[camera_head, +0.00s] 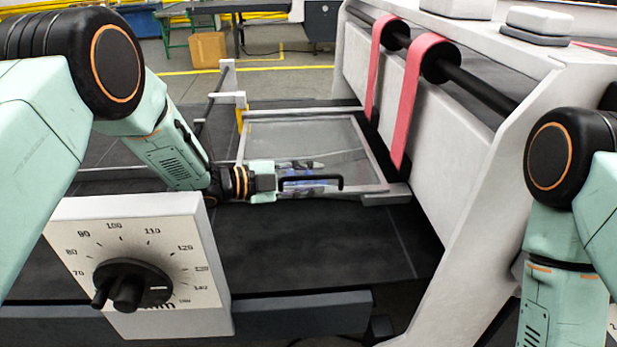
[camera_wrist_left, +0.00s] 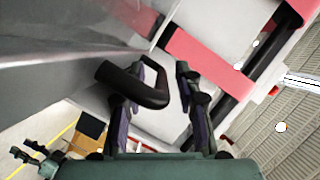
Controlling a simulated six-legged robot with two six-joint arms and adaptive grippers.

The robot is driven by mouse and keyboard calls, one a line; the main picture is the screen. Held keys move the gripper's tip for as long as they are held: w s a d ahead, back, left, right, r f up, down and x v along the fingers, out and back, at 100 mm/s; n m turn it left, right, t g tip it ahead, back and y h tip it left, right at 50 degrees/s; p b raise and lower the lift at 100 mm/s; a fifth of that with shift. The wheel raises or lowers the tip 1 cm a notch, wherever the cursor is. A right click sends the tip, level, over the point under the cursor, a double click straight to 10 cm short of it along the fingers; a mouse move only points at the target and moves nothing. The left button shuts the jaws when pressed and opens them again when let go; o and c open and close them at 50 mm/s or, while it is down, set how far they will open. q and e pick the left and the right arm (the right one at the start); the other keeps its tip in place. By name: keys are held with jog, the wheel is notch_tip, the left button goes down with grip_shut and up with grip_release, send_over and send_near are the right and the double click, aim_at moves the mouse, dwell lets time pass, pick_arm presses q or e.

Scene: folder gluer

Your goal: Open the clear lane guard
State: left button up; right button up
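The clear lane guard (camera_head: 330,138) is a see-through panel in a grey frame, lying low over the dark lane beside the machine. Its black bar handle (camera_head: 340,181) is on the near edge. My left gripper (camera_head: 310,174) reaches in from the left at this handle, over the near part of the panel. In the left wrist view, the handle (camera_wrist_left: 120,84) crosses by the left finger, and its bent end lies between the two spread fingers (camera_wrist_left: 165,78). The fingers look apart, not clamped on it. My right arm shows at the right, but its gripper is outside the picture.
A dial box (camera_head: 190,240) with a black knob stands at the near left, below my left arm. Red belts (camera_head: 421,95) on a black roller and the white machine side (camera_head: 480,150) bound the guard on the right. A cardboard box (camera_head: 207,50) sits behind.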

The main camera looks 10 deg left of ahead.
pick_arm(q)
jog(key=shift+s+a+r, duration=0.2)
jog(key=shift+s, duration=0.05)
jog(key=shift+w+f, duration=0.4)
jog(key=shift+w, duration=0.2)
jog(key=c, duration=0.4)
jog(key=shift+c, duration=0.6)
jog(key=shift+s+r, duration=0.2)
jog(key=shift+s, duration=0.15)
grip_shut()
